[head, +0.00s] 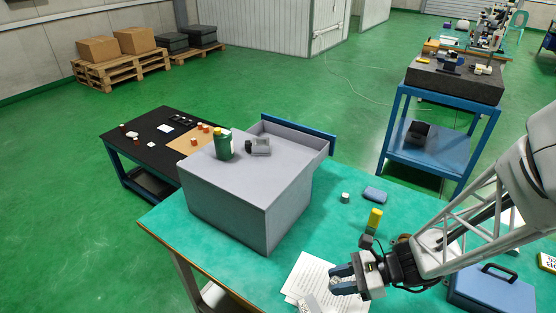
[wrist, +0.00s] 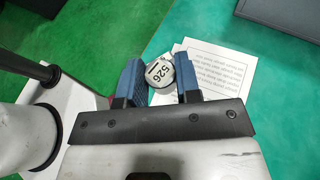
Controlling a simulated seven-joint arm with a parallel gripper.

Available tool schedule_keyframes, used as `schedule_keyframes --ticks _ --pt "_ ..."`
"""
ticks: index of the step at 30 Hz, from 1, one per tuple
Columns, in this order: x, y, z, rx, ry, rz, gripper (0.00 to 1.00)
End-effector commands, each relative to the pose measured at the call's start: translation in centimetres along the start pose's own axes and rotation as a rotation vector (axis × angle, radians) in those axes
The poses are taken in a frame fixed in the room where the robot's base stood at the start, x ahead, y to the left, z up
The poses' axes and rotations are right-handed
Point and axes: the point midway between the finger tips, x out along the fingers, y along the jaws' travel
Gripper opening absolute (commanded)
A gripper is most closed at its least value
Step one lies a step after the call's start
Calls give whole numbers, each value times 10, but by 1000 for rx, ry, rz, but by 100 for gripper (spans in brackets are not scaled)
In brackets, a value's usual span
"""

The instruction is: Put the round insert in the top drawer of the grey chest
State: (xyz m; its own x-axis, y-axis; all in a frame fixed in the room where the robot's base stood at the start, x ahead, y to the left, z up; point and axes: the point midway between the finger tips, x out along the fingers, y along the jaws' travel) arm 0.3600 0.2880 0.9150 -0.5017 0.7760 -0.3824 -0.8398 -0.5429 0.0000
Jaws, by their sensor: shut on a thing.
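My gripper (head: 338,280) is at the lower right, above white printed sheets on the green table. Its blue fingers (wrist: 160,80) are closed around a round grey-metal insert marked 526 (wrist: 160,73), clearest in the wrist view. In the head view the insert is mostly hidden by the fingers. The grey chest (head: 237,205) stands on the table left of my gripper. An open drawer (head: 318,146) sticks out from its far side, with a blue front (head: 300,126). Part of the drawer's inside is visible; its floor is mostly hidden by the chest.
A green canister (head: 223,147) and a grey device (head: 259,146) stand on the chest. A small round piece (head: 345,197), a blue pad (head: 375,194) and a yellow-green cylinder (head: 374,220) are on the table right of it. A blue case (head: 491,290) is at the lower right.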

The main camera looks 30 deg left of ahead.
Motion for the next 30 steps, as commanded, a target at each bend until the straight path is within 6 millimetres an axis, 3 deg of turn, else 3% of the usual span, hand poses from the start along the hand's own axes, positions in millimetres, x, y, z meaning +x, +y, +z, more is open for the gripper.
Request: schedule_keyframes --ticks 10,15,30 --pt "-33 0 79 -6 2 -1 3" --pt "-43 0 105 -4 1 -1 3" --pt "-64 -3 154 0 1 0 3"
